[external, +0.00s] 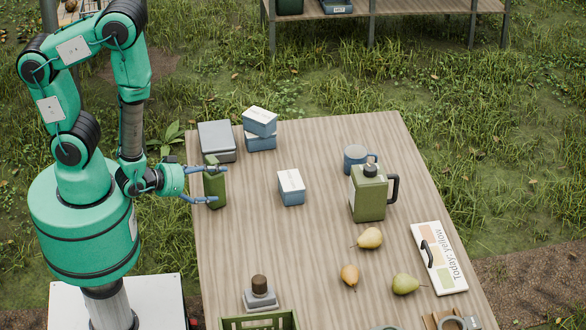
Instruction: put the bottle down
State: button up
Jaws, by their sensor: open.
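The bottle seems to be the green rectangular container (214,186) standing upright near the left edge of the wooden table (330,250). My gripper (216,185) is at this container from the left, with one blue finger on its far side and one on its near side. The fingers are open around it; whether they touch it I cannot tell. A larger green jug (368,199) with a dark handle stands upright at the right of the table.
Grey-blue boxes (291,188) and a grey case (216,140) stand near the container. A mug (357,156), several pears (369,238), a sign board (439,258), a stamp-like object (260,295) and a green crate (258,321) are also on the table. The table's middle is clear.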

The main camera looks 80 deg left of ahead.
aim_at(215, 160)
jog(key=shift+v, duration=0.75)
jog(key=shift+r+p, duration=1.25)
jog(key=shift+r, duration=2.3)
jog(key=w+d+r+m+g+h, duration=0.1)
jog(key=w+d+r+h, duration=0.25)
jog(key=d+r, duration=0.35)
jog(key=w+d+r+m+g+h, duration=0.1)
jog(key=w+d+r+g+h, duration=0.25)
jog(key=r, duration=0.55)
jog(key=s+a+r+m+g+y, duration=0.1)
jog(key=s+a+r, duration=0.1)
jog(key=s+r, duration=0.5)
jog(key=s+a+r+m+g, duration=0.1)
jog(key=s+a+r, duration=0.1)
jog(key=s+r, duration=0.6)
notch_tip(215, 160, up, 3)
jog(key=shift+a+f+m+y, duration=0.25)
jog(key=shift+a+m+y, duration=0.1)
jog(key=shift+m+y, duration=0.05)
